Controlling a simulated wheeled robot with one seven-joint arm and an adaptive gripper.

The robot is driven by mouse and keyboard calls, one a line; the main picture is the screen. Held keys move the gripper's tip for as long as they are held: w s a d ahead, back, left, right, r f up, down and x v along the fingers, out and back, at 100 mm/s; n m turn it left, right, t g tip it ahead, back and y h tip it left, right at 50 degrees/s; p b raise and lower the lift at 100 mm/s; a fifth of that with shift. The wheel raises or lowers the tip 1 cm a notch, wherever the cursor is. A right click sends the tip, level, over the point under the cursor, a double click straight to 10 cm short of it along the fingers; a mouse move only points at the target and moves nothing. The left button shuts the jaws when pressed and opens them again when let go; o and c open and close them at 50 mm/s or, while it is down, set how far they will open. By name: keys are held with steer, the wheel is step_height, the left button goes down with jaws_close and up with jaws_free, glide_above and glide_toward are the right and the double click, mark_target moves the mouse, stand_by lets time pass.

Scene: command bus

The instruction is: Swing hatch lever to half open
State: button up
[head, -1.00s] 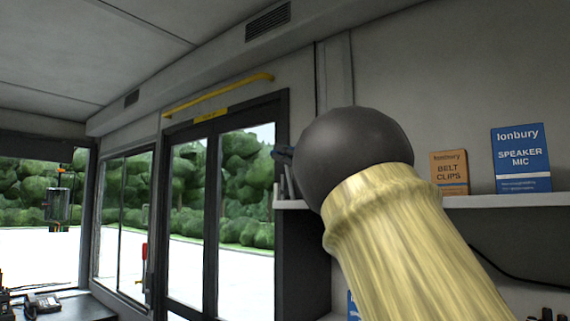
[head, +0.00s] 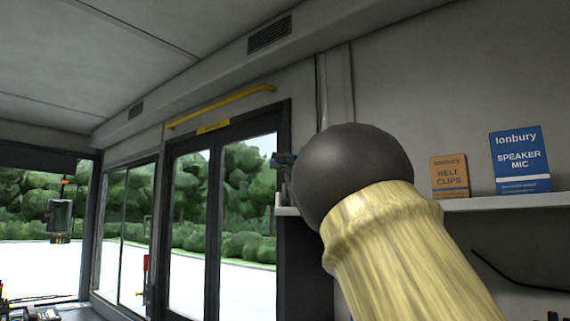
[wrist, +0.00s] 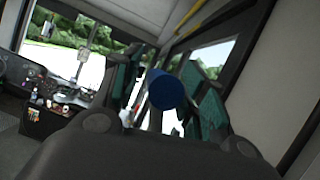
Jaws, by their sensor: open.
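A blue round-ended cylinder (wrist: 166,90) on a pale stem shows in the wrist view; it may be the grip of the hatch lever, but I cannot be sure. My gripper (wrist: 163,72) is open, with a green-patterned finger on each side of the blue cylinder. I see no contact between the fingers and the cylinder. In the head view my own arm fills the right foreground and hides most of my gripper. The blue cylinder cannot be made out there.
A shelf (head: 510,201) on the right wall holds an orange belt clips box (head: 450,176) and a blue speaker mic box (head: 520,161). A glazed double door (head: 212,220) stands at centre-left under a yellow rail (head: 222,106). A red handle (head: 146,264) stands beside the door.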

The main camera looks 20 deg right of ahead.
steer(key=shift+w+a, duration=0.1)
steer(key=shift+a, duration=0.05)
steer(key=s+d+f, duration=0.1)
steer(key=s+d, duration=0.8)
steer(key=s, duration=0.3)
steer(key=shift+f, duration=0.1)
